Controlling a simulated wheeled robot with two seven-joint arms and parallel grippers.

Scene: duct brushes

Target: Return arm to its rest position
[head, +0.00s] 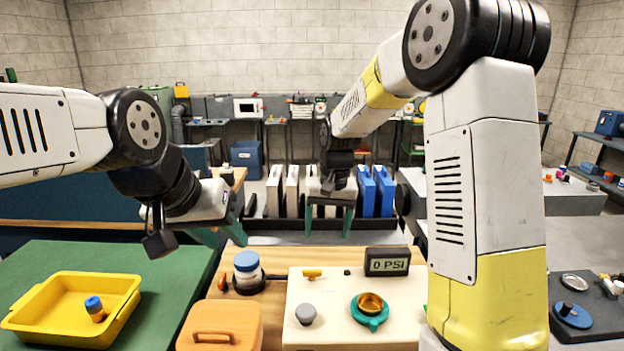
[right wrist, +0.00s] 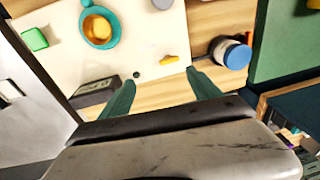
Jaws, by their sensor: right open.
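My right gripper (head: 329,221) hangs above the back edge of the work table, behind the pressure display. Its two green fingers point down and stand well apart, with nothing between them. In the right wrist view the open fingers (right wrist: 160,92) are above the table, near the edge of the cream board. My left gripper (head: 222,233) is at the left, over the back of the table near the green mat. Its green fingers point right and down and overlap in the picture, so its opening is unclear. I see no object held in it.
The cream board (head: 335,335) carries a teal ring with a brass cup (head: 370,305), a grey knob (head: 306,314) and the display (head: 388,261). A blue-lidded jar (head: 247,272), an orange case (head: 220,330) and a yellow tray (head: 45,325) stand left. Upright cases (head: 376,190) stand behind.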

